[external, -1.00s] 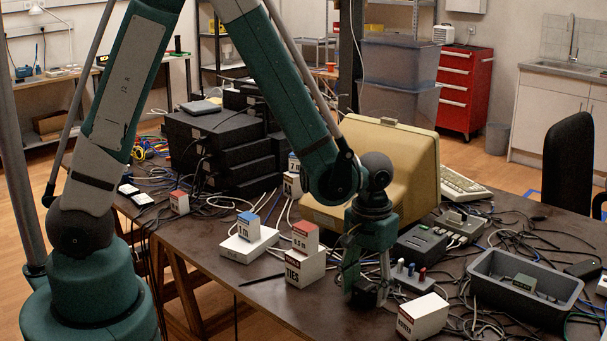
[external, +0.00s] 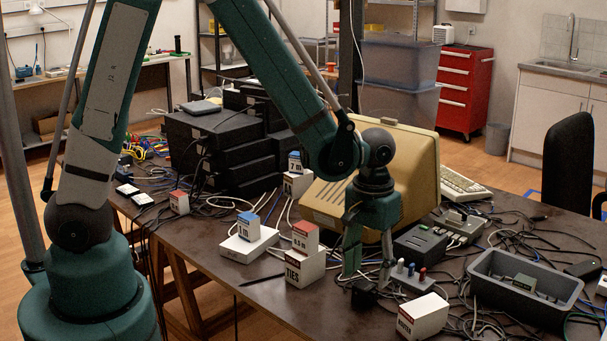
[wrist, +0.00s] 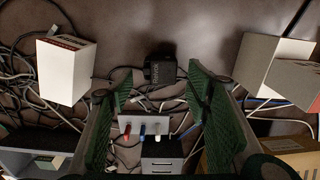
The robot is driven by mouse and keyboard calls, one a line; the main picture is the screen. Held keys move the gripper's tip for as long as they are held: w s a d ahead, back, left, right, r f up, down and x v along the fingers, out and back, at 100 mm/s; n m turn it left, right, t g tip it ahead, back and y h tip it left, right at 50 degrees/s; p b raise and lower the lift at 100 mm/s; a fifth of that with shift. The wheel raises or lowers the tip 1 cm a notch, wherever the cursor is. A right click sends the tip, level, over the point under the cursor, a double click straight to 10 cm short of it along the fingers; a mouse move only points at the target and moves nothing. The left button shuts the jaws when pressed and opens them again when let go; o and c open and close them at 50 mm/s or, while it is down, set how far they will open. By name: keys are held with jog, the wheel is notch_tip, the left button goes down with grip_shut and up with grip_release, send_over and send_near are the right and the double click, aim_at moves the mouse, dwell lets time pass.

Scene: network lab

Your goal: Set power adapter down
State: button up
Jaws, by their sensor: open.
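The power adapter (external: 364,294) is a small black block lying on the dark table, below my gripper and left of the small grey box with coloured plugs. In the wrist view the adapter (wrist: 160,70) lies beyond the fingertips, with faint lettering on its face. My gripper (external: 367,279) points down above it, with its green fingers spread. In the wrist view my gripper (wrist: 158,84) shows a wide gap between its fingers, with nothing held.
Near the adapter stand a white TIES box (external: 304,270), a white ROUTER box (external: 422,316) and the plug box (external: 411,279). A grey bin (external: 484,302) is at right. Loose cables cover much of the table. A beige monitor (external: 413,165) stands behind.

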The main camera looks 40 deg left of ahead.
aim_at(363, 284)
notch_tip(363, 284, up, 7)
jog(key=p, duration=0.1)
dwell(0.4)
jog(key=shift+a, duration=0.1)
dwell(0.5)
jog(key=s+a+r+t, duration=0.2)
jog(key=a+r, duration=0.4)
jog(key=a, duration=0.4)
jog(key=s+a+r+t, duration=0.2)
jog(key=s+a+r, duration=0.3)
jog(key=a, duration=0.5)
jog(key=s+a+r+t, duration=0.3)
jog(key=s+a+r, duration=0.1)
jog(key=a+r, duration=0.5)
jog(key=shift+a+r, duration=0.25)
jog(key=shift+a, duration=0.65)
jog(key=shift+s, duration=0.1)
